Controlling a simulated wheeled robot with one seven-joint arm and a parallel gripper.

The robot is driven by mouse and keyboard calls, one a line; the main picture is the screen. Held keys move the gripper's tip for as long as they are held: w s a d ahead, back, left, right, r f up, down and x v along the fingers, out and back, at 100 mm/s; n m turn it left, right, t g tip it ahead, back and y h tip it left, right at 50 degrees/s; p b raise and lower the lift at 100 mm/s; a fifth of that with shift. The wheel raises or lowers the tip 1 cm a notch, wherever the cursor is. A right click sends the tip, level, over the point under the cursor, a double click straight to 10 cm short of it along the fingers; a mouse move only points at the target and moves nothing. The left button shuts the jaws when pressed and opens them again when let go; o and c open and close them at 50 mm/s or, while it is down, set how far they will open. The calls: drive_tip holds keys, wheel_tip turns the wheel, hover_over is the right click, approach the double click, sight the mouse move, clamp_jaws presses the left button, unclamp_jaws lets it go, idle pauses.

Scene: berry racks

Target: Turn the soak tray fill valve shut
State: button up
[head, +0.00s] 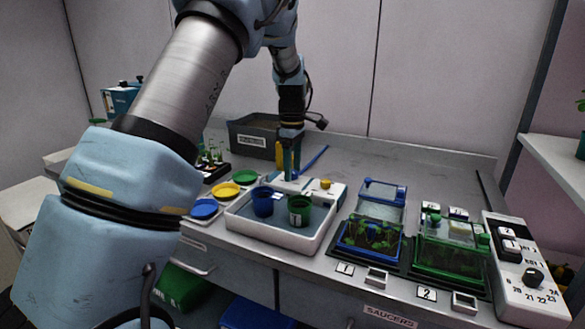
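The soak tray (278,240) is a shallow white tray on the bench, with a blue pot (263,203) and a green pot (299,210) in it. A white block behind it carries a yellow knob (326,184). A blue lever (312,159) slants up to the right behind my fingers; it looks like the fill valve handle, but its base is hidden. My gripper (291,174) points down beside the lever's lower end, just above the white block. Whether it touches the lever, and whether its fingers are apart, is too small to tell.
Blue, yellow and green saucers (226,190) lie left of the tray. A grey bin (252,137) stands behind. The back right bench is clear.

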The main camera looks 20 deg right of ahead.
clamp_jaws()
drive_tip(key=shift+m, duration=0.3)
idle(0.3)
drive_tip(key=m+p, duration=0.1)
drive_tip(key=m, duration=0.2)
drive_tip(key=shift+m, duration=0.3)
drive_tip(key=m, duration=0.4)
drive_tip(key=shift+m, duration=0.3)
drive_tip(key=m+p, duration=0.1)
drive_tip(key=m, duration=0.3)
drive_tip(key=shift+m, duration=2.5)
drive_tip(key=shift+p, duration=0.3)
